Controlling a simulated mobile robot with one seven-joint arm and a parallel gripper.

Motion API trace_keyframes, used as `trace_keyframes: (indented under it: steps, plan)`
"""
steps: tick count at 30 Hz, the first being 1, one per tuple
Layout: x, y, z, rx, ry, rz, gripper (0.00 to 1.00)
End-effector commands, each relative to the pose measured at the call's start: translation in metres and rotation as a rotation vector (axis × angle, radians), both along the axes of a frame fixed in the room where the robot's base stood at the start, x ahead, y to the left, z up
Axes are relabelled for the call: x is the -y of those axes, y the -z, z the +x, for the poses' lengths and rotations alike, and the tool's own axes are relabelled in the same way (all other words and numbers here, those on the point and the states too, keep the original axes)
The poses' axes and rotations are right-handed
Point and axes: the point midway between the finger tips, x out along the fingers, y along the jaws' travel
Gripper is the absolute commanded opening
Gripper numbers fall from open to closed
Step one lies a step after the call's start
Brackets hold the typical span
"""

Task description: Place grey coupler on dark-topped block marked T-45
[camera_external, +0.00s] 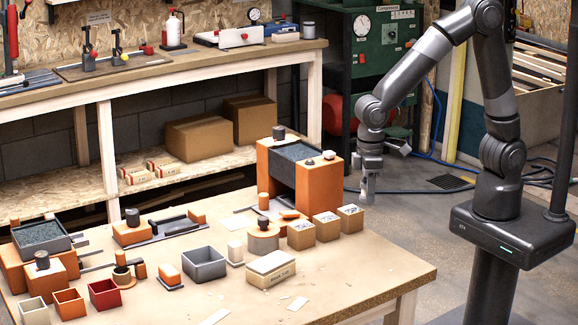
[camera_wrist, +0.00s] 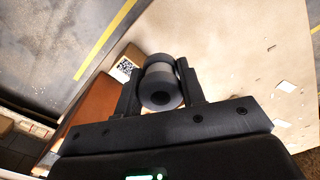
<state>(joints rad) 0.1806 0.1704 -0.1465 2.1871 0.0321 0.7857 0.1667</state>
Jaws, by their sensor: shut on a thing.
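My gripper (camera_external: 368,192) hangs off the table's right edge in the external view, pointing down, to the right of the small blocks. In the wrist view its two black fingers (camera_wrist: 160,92) are shut on the grey coupler (camera_wrist: 160,72), a thick round piece with a dark hole in its near end. Three small tan blocks with printed tops stand in a row: left (camera_external: 301,236), middle (camera_external: 326,227) and right (camera_external: 350,220). One block with a black-and-white code (camera_wrist: 124,69) shows beside the coupler in the wrist view. I cannot read T-45 on any block.
A tall orange stand (camera_external: 322,190) with a dark tray on top rises behind the blocks. A pale lettered block (camera_external: 271,265), a grey bin (camera_external: 204,266) and orange fixtures crowd the table's left and middle. The table's right front (camera_external: 385,262) is mostly clear.

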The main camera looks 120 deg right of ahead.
Motion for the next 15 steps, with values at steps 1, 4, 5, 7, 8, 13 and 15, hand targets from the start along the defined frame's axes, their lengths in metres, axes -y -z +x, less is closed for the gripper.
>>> trace_keyframes:
  steps: [1, 4, 5, 7, 8, 13, 15]
  plan:
    - [0.005, -0.003, 0.012, 0.0, 0.008, -0.001, 0.15]
    - [0.015, -0.01, 0.042, 0.0, 0.029, -0.004, 0.15]
    - [0.018, -0.013, 0.052, 0.0, 0.036, -0.004, 0.15]
    - [0.026, -0.018, 0.076, -0.001, 0.053, -0.005, 0.15]
    - [0.029, -0.02, 0.086, 0.0, 0.06, -0.006, 0.15]
    - [0.047, -0.031, 0.139, 0.0, 0.103, -0.004, 0.15]
    - [0.053, -0.035, 0.157, 0.001, 0.117, -0.004, 0.15]
